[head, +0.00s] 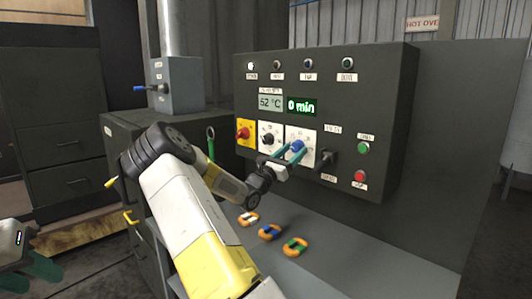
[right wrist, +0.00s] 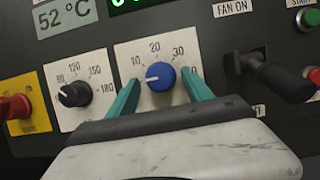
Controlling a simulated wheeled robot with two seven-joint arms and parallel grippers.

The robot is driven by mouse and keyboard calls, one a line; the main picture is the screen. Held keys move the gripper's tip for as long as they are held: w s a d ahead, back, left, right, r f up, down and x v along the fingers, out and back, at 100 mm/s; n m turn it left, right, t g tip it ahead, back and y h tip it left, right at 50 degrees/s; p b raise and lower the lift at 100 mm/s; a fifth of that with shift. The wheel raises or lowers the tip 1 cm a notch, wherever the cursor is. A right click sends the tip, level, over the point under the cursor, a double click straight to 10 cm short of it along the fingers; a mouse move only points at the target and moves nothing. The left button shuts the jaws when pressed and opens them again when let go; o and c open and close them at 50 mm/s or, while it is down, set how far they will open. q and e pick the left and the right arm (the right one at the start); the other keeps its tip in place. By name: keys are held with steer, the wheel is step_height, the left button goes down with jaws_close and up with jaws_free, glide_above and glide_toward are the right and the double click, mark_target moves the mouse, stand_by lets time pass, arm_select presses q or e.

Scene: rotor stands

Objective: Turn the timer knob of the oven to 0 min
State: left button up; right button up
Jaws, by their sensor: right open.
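The blue timer knob (head: 298,145) is on the oven's control panel, on a white dial plate marked 10, 20, 30. In the right wrist view the knob (right wrist: 161,76) has a white mark pointing left, below the 10. The green timer display (head: 301,106) reads "0 min". My right gripper (head: 293,151) is at the knob, its teal fingers open on either side; in the right wrist view (right wrist: 160,80) gaps show between fingers and knob. My left gripper (head: 30,274) is at the lower left, away from the panel, fingers apart and empty.
A black temperature knob (right wrist: 75,94) and a red switch (right wrist: 14,106) are left of the timer. A black fan lever (right wrist: 280,80) is close on the right. Green (head: 364,148) and red (head: 360,176) buttons are further right. Several coloured rings lie on the grey ledge (head: 350,235) below.

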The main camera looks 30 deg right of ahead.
steer(key=v, duration=0.7)
steer(key=shift+a+f, duration=0.2)
steer(key=shift+a, duration=0.15)
steer(key=shift+s, duration=0.1)
